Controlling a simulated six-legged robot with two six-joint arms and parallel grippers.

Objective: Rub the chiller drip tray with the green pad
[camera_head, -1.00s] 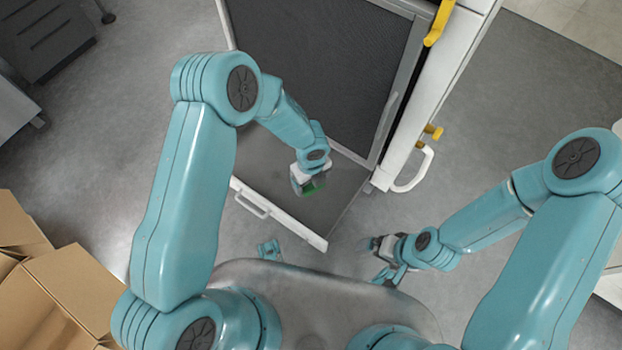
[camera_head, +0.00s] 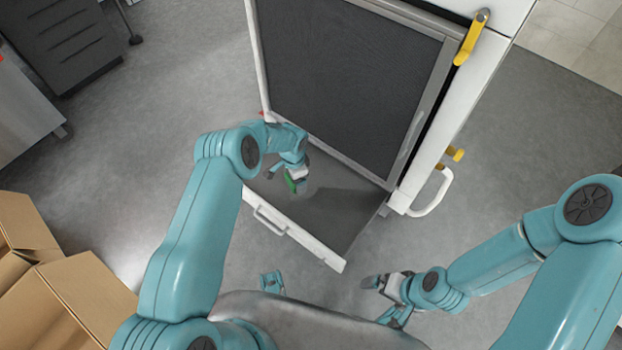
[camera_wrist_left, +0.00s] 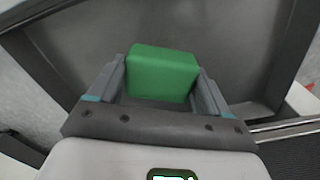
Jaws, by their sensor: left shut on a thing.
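The green pad (camera_wrist_left: 162,74) is held between the two fingers of my left gripper (camera_wrist_left: 162,85) in the left wrist view. In the head view the pad (camera_head: 290,183) shows as a small green patch at my left gripper (camera_head: 294,184). The grey drip tray (camera_head: 335,205) is pulled out at the machine's foot, with a white front. My left gripper is over the left part of the tray. I cannot tell whether the pad touches the tray floor. My right gripper (camera_head: 380,284) is in front of the machine, off the tray; its finger gap is unclear.
The machine has a dark mesh panel (camera_head: 350,85), a yellow lever (camera_head: 471,38) and a white handle (camera_head: 430,195) on its right side. The tray front carries a white handle (camera_head: 269,220). Cardboard boxes (camera_head: 60,300) stand at lower left.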

